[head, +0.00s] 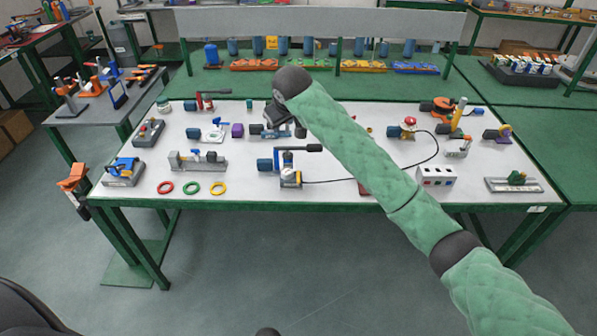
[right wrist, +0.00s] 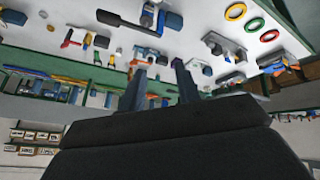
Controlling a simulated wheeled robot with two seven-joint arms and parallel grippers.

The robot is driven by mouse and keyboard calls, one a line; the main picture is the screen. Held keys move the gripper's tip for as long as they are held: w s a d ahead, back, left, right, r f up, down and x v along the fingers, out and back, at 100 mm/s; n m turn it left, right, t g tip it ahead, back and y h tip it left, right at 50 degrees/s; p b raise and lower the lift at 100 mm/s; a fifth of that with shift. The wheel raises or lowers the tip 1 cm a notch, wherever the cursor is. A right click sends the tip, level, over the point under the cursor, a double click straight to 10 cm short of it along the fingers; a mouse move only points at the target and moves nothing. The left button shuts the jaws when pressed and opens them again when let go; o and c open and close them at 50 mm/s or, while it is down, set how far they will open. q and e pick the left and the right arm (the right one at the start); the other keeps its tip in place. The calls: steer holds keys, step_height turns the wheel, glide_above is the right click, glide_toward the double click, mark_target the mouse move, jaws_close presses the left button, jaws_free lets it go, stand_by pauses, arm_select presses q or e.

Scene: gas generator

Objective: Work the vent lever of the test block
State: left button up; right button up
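A blue and grey block with a yellow label and a black lever (head: 290,175) stands near the front middle of the white table top; I take it for the test block, but cannot be sure. Its lever points right in the head view. The block also shows upside down at the top of the right wrist view (right wrist: 150,17). My right gripper (head: 277,117) hangs behind the block, above the table, not touching it. In the right wrist view its two fingers (right wrist: 160,68) are apart with nothing visibly held. My left gripper is not in view.
Red, green and yellow rings (head: 191,188) lie at the front left. A grey vice-like fixture (head: 198,161) stands behind them. Several other devices are spread over the white table top (head: 340,192).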

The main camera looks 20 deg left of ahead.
steer(key=w+f+m+g+h, duration=0.1)
steer(key=w+f+g+h, duration=0.15)
steer(key=f, duration=0.25)
steer(key=m+g+h, duration=0.1)
steer(key=m+g, duration=0.2)
steer(key=m, duration=0.2)
glide_above(299, 178)
step_height(299, 178, down, 10)
steer(key=shift+s+f+m+p, duration=0.1)
steer(key=shift+f+m+p, duration=0.4)
steer(key=shift+m, duration=0.1)
steer(key=shift+f+p, duration=0.35)
steer(key=shift+f, duration=0.25)
step_height(299, 178, down, 5)
steer(key=shift+f+p, duration=0.15)
steer(key=shift+p, duration=0.85)
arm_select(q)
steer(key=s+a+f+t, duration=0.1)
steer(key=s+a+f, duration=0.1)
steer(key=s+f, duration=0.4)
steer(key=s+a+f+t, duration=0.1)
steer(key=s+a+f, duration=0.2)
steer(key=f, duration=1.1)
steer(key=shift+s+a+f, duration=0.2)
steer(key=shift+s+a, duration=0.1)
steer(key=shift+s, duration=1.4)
arm_select(e)
steer(key=shift+f, duration=0.6)
